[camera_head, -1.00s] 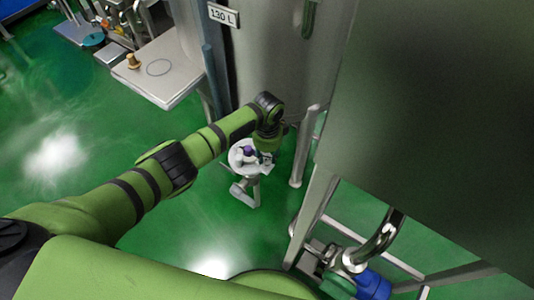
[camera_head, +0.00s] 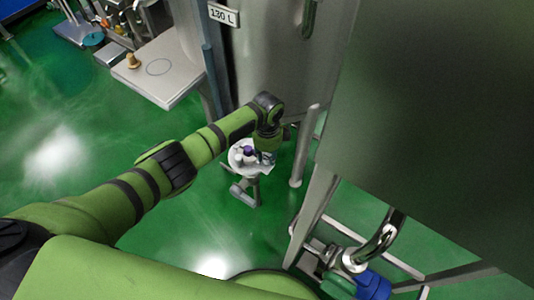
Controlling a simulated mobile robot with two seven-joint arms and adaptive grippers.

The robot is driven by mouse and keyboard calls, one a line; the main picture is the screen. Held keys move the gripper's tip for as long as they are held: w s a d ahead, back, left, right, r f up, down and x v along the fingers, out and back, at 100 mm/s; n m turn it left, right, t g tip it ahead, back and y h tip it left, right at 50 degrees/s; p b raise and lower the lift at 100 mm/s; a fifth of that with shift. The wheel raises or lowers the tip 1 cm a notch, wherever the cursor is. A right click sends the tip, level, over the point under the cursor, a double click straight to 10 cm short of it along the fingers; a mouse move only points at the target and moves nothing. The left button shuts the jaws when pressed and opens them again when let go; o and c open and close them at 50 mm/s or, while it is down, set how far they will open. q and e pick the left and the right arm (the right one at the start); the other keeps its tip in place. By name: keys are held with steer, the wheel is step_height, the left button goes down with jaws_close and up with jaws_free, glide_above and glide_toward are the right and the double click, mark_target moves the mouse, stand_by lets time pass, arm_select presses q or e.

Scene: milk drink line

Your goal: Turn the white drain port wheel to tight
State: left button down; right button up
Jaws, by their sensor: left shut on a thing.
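The white drain port wheel (camera_head: 239,165) shows as a pale round disc low at the foot of the steel tank (camera_head: 285,65). A small purple piece (camera_head: 248,150) shows at its middle. My left arm reaches across from the left, and my left gripper (camera_head: 266,158) points down at the right part of the wheel, shut on it. The wrist and fingers hide that side of the wheel, so the exact finger contact is not clear. A grey metal fitting (camera_head: 246,192) hangs below the wheel. My right gripper is not in view.
A steel side table (camera_head: 178,75) with a small brass-coloured piece (camera_head: 132,61) stands at upper left. A tank leg (camera_head: 303,150) stands right of the wheel. A metal frame (camera_head: 312,215) and blue motor (camera_head: 373,285) are at lower right. Green floor is open at left.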

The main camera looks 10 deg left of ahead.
mark_target(269, 157)
arm_select(q)
steer(key=shift+d+r, duration=0.15)
steer(key=shift+d, duration=0.2)
steer(key=c, duration=0.9)
jaws_free()
steer(key=shift+a, duration=0.15)
step_height(269, 157, up, 12)
